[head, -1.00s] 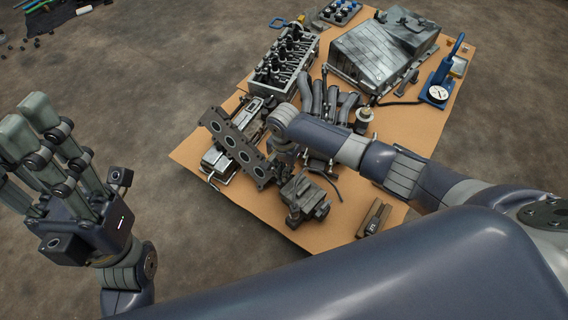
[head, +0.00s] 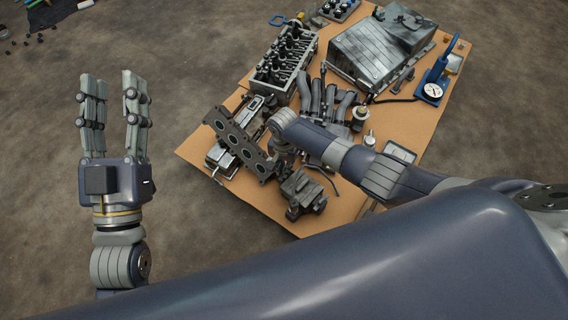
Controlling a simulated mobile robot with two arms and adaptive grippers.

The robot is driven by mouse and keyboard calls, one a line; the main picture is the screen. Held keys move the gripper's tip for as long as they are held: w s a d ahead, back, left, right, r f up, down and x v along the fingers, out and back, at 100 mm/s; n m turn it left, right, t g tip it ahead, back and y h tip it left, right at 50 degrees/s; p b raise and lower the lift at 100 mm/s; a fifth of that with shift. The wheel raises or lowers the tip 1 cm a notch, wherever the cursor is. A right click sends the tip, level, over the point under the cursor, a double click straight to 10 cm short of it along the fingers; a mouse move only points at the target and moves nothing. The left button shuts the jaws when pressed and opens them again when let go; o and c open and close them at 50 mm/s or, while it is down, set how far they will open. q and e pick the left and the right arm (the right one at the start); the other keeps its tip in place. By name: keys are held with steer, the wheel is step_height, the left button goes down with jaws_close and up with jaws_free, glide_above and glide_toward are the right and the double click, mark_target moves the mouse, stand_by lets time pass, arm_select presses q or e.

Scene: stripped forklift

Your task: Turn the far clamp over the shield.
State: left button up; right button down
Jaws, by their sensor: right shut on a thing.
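My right gripper (head: 284,153) points down over the near left part of the board, partly hidden by its own wrist. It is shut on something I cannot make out. Just left of it is a dark long plate with several round holes (head: 238,143), tilted over a silver device (head: 221,158). I cannot tell whether the gripper touches this plate. I cannot make out which part is the shield or the far clamp. My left gripper (head: 112,80) is open and empty, fingers up, over the floor left of the board.
A tan board (head: 270,207) carries a cylinder head (head: 287,62), curved dark pipes (head: 326,100), a large grey casing (head: 376,55), a blue pump with a gauge (head: 432,90) and a dark metal block (head: 301,191). My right arm crosses the board's right side.

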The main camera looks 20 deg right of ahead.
steer(key=shift+s+n+p, duration=0.1)
steer(key=shift+n+p, duration=0.7)
steer(key=shift+p, duration=0.25)
steer(key=shift+n+p, duration=0.35)
steer(key=shift+n, duration=0.15)
steer(key=n, duration=0.2)
steer(key=shift+a+n+p, duration=0.1)
steer(key=shift+n+p, duration=0.2)
steer(key=n, duration=0.2)
steer(key=shift+n, duration=0.3)
steer(key=n, duration=0.3)
steer(key=shift+p, duration=0.35)
arm_select(q)
steer(key=s+a+f+g+y, duration=0.1)
steer(key=f+g+y, duration=0.1)
steer(key=f+g, duration=0.4)
steer(key=s+a+f+g+y, duration=0.1)
steer(key=f+g, duration=0.5)
steer(key=f, duration=0.8)
steer(key=shift+s+a+y, duration=0.3)
steer(key=shift+a+y, duration=0.2)
steer(key=shift+a, duration=0.25)
arm_select(e)
steer(key=shift+n, duration=1.6)
steer(key=c, duration=1.7)
jaws_free()
